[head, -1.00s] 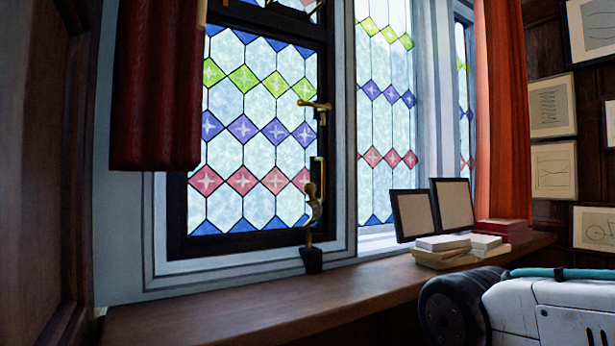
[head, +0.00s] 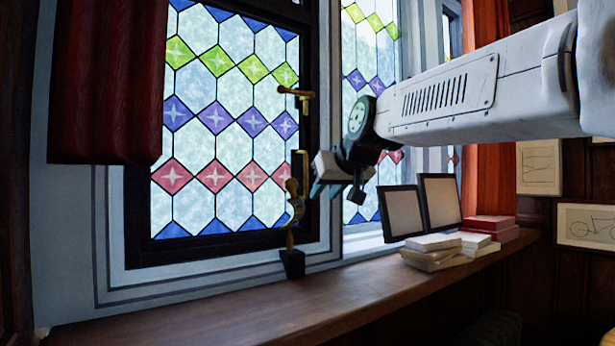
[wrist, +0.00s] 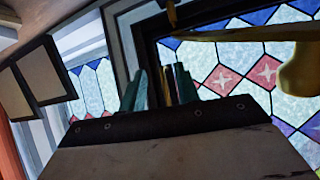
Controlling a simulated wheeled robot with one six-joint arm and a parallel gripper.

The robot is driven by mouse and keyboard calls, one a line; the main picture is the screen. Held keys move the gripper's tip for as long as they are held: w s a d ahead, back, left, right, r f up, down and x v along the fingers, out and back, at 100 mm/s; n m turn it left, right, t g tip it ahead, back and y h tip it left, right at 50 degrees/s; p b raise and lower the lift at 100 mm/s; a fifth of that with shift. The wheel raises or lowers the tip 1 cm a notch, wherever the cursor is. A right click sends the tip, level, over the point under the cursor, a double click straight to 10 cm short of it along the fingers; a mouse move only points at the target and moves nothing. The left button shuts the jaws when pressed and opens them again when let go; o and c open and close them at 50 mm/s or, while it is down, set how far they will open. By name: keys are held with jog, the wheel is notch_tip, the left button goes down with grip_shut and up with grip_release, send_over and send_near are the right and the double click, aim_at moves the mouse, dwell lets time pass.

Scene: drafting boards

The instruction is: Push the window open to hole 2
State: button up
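The window (head: 225,120) is a dark-framed leaded casement with coloured diamonds, standing in or close to its pale frame. A brass handle (head: 295,97) is on its right side. A curved brass stay (head: 293,200) stands upright at the lower right corner, above a dark block (head: 291,262) on the sill. Its holes cannot be made out. My gripper (head: 325,190) is just right of the stay, apparently apart from it. In the wrist view its teal fingers (wrist: 158,88) are spread, with a narrow brass strip visible between them. A brass bar with a rounded end (wrist: 300,70) lies close at upper right.
On the wooden sill (head: 190,315), right of the stay, stand two dark-framed panels (head: 403,212), white books (head: 432,252) and red books (head: 490,226). A red curtain (head: 108,80) hangs at left. The sill's left part is clear.

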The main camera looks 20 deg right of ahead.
jog(key=t, duration=0.2)
send_near(307, 174)
jog(key=x, duration=1)
jog(key=shift+w+f, duration=0.1)
jog(key=shift+w, duration=0.2)
grip_shut()
